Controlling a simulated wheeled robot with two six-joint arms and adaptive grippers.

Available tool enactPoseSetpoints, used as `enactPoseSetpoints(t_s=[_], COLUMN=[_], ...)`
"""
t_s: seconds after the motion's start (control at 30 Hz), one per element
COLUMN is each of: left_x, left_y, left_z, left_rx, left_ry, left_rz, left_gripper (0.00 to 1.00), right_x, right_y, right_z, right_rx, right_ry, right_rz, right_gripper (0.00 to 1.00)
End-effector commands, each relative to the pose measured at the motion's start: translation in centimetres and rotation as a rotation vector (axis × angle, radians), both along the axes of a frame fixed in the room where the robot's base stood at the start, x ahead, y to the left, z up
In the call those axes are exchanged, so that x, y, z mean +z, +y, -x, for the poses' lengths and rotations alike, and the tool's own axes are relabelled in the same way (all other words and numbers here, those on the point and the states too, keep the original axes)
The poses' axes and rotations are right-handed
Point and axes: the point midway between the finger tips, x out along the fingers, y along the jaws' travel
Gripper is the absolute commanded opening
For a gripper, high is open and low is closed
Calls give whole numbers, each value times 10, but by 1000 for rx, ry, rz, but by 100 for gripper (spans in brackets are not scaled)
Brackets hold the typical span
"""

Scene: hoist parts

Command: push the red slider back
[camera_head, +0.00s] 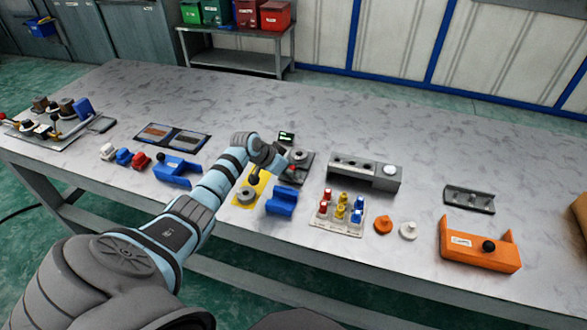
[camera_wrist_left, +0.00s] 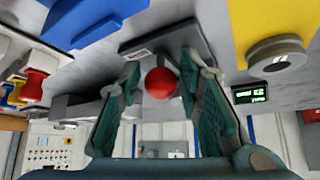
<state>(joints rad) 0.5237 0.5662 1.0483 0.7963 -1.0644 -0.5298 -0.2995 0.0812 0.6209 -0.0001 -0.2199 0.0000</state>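The red slider's round red knob (camera_wrist_left: 160,83) shows in the left wrist view, between the two fingers of my left gripper (camera_wrist_left: 163,72). A gap shows on each side of the knob, so the fingers look open and not closed on it. In the head view my left gripper (camera_head: 283,167) is over a dark fixture (camera_head: 299,172), with only a small bit of red beside it. The gripper and wrist hide most of the slider and its track there. My right gripper is in neither view.
A small green-lit display (camera_head: 286,136) stands behind the fixture. A yellow mat with a grey ring (camera_head: 247,196) and a blue cradle (camera_head: 282,201) lie in front. A grey block (camera_head: 365,171) and a tray of coloured pegs (camera_head: 338,211) stand to the right. The back of the table is clear.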

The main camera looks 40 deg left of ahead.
Motion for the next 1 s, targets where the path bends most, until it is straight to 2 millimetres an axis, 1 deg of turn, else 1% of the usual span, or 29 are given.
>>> enactPoseSetpoints(t_s=[0.03, 0.1, 0.13, 0.53, 1.0], left_x=[0, 0, 0, 0, 0], left_y=[0, 0, 0, -1, 0], left_z=[0, 0, 0, -1, -5], left_rx=[0, 0, 0, -1, -1], left_ry=[0, -1, -1, 0, -2], left_rz=[0, 0, 0, 0, 1], left_gripper=[19, 8, 6, 6, 6], right_x=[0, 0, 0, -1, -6], right_y=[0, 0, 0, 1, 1], right_z=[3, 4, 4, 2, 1], right_rx=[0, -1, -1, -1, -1], right_ry=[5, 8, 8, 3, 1], right_rz=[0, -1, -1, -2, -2], right_gripper=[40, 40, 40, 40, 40])
